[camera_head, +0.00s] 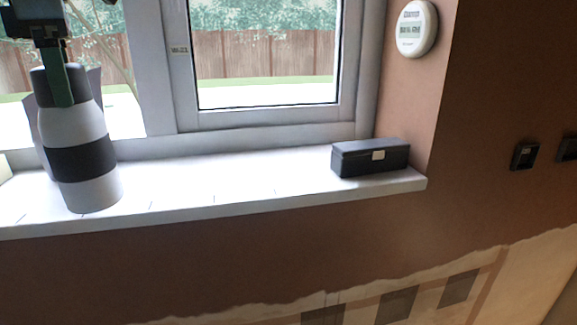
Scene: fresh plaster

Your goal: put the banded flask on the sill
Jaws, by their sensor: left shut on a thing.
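The banded flask (92,191) is pale grey with a broad dark band round its middle and a dark cap. It is upright at the left end of the white sill (222,188). Its base appears to be at the sill's surface, but I cannot tell whether it touches. My left gripper (62,88) comes down from the top left and is shut on the flask's dark cap. Only one green finger shows clearly in front of the cap; the other is hidden. My right gripper is not in view.
A dark box (370,157) with a pale clasp stands at the sill's right end. A grey-purple object (94,82) shows partly behind the flask. The window frame (260,117) rises behind. The sill's middle is clear. A round white device (416,28) hangs on the brown wall.

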